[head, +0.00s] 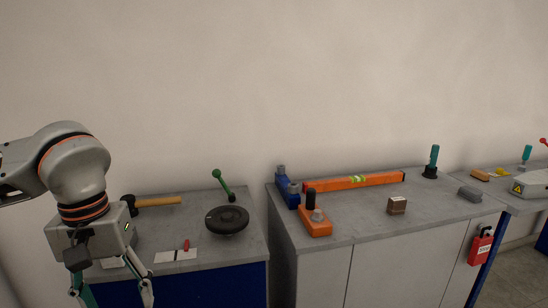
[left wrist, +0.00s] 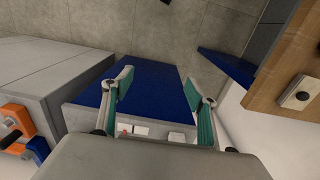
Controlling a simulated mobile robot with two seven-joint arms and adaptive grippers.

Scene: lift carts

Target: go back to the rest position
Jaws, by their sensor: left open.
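My left gripper (head: 110,288) hangs at the lower left in the head view, in front of the left cart (head: 240,249), pointing down. Its fingertips run to the bottom edge of the picture. In the left wrist view the gripper (left wrist: 158,80) has its two teal-padded fingers spread apart. Nothing is held between them; a blue cart panel (left wrist: 150,78) shows behind. The left arm is bent, with its elbow out at the left edge. My right gripper is not in view.
The left cart bears a hammer (head: 158,201), a black handwheel (head: 227,220) and a green-handled lever (head: 223,184). The middle cart (head: 360,231) bears an orange level (head: 335,183), an orange block (head: 315,223) and a small brown box (head: 397,205).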

